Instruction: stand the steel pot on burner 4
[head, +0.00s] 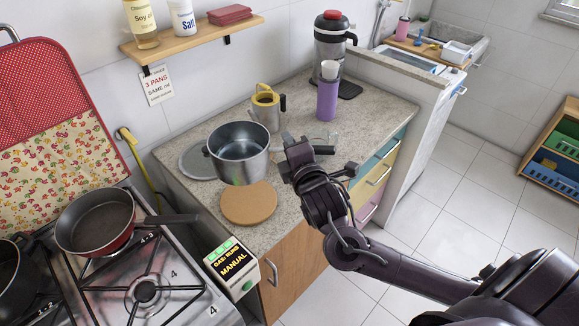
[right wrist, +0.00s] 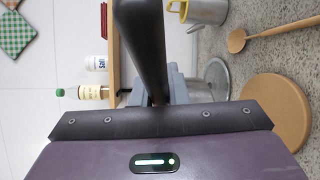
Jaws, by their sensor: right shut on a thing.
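The steel pot (head: 238,160) is upright over the counter, just behind a round cork mat (head: 248,206). Whether its base touches the counter is hard to tell. My right gripper (head: 302,153) is at the pot's right side, shut on its dark handle (right wrist: 142,45); the handle's end sticks out to the right of the fingers. Part of the pot's steel side shows in the right wrist view (right wrist: 206,90). Burner 4 (head: 147,291), at the front right of the stove, is bare. My left gripper is not in view.
A frying pan (head: 95,222) sits on burner 3, its handle reaching right behind burner 4. A "gas burns manual" box (head: 231,268) stands at the stove's right edge.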

